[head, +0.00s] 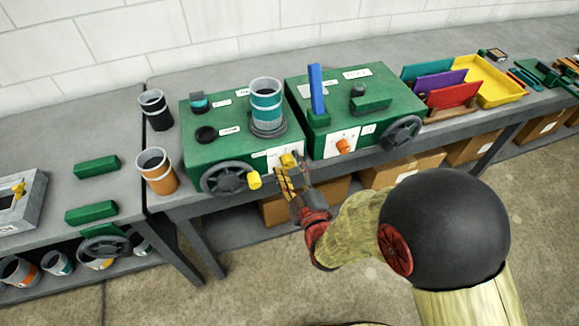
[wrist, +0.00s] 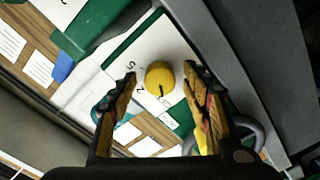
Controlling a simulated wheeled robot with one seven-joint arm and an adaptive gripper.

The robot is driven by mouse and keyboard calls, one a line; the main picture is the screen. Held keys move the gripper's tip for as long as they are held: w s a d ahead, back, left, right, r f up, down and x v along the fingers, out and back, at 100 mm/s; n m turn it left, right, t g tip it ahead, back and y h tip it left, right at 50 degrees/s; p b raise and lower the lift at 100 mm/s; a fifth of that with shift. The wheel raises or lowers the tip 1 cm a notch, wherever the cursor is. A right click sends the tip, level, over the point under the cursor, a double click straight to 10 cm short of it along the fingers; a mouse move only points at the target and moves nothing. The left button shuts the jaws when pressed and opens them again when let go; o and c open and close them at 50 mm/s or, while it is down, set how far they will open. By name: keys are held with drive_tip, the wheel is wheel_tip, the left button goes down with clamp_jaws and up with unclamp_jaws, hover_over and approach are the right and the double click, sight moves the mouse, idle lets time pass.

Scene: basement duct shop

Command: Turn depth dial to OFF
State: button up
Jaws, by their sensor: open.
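A yellow dial (head: 287,160) sits on a white plate on the front of the left green machine (head: 205,162). In the wrist view the yellow dial (wrist: 159,74) has a dark pointer line toward the lower part of its face, with small marks around it that I cannot read clearly. My gripper (head: 286,181) is open in front of this dial. In the wrist view its fingers stand on either side of the dial, apart from it. An orange dial (head: 344,146) is on the right green machine (head: 400,82). I cannot read which dial is labelled depth.
A dark handwheel (head: 226,179) with a yellow handle is left of the yellow dial. Another handwheel (head: 401,133) is on the right machine. A teal cup (head: 266,100) stands on the left machine, an orange cup (head: 157,171) on the bench beside it. Cardboard boxes sit below.

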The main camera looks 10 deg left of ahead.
drive_tip(key=v, duration=1.2)
idle(0.3)
drive_tip(key=s+d+f+m+g+h, duration=0.2)
drive_tip(key=s+f+m+g+h, duration=0.15)
drive_tip(key=f, duration=0.35)
drive_tip(key=s+d+f+m+g+h, duration=0.2)
drive_tip(key=s+d+f+m+g, duration=0.1)
drive_tip(key=f+g, duration=0.3)
drive_tip(key=s+d+r+m+h, duration=0.2)
drive_tip(key=d+r+m, duration=0.3)
drive_tip(key=d+r, duration=0.5)
drive_tip(key=s+d+r+m+h, duration=0.2)
drive_tip(key=d+r+m, duration=0.3)
drive_tip(key=d+r, duration=0.5)
wheel_tip(320, 180, up, 8)
drive_tip(key=shift+s+r, duration=0.1)
drive_tip(key=shift+s, duration=0.2)
